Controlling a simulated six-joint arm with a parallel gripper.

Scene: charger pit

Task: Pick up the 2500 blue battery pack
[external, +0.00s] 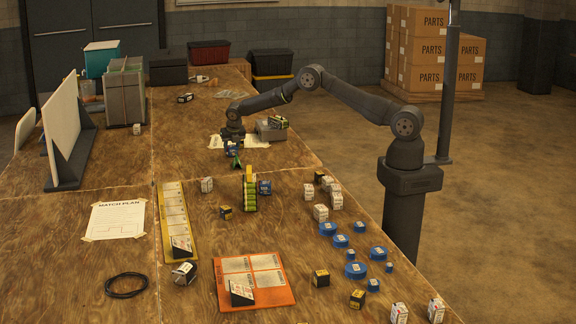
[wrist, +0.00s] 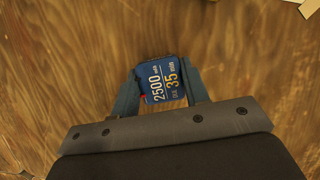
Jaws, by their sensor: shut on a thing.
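The blue battery pack (wrist: 165,80) shows in the wrist view, its top label reading "2500" and "35 min". It sits between the two teal fingers of my gripper (wrist: 160,92), which are shut on its sides. In the external view my gripper (external: 233,148) points down over the far part of the wooden table, beside a white sheet. The pack is small and partly hidden by the fingers there, so its height above the table is hard to tell.
A grey box (external: 271,131) stands right of my gripper. Bare wood lies left of my gripper.

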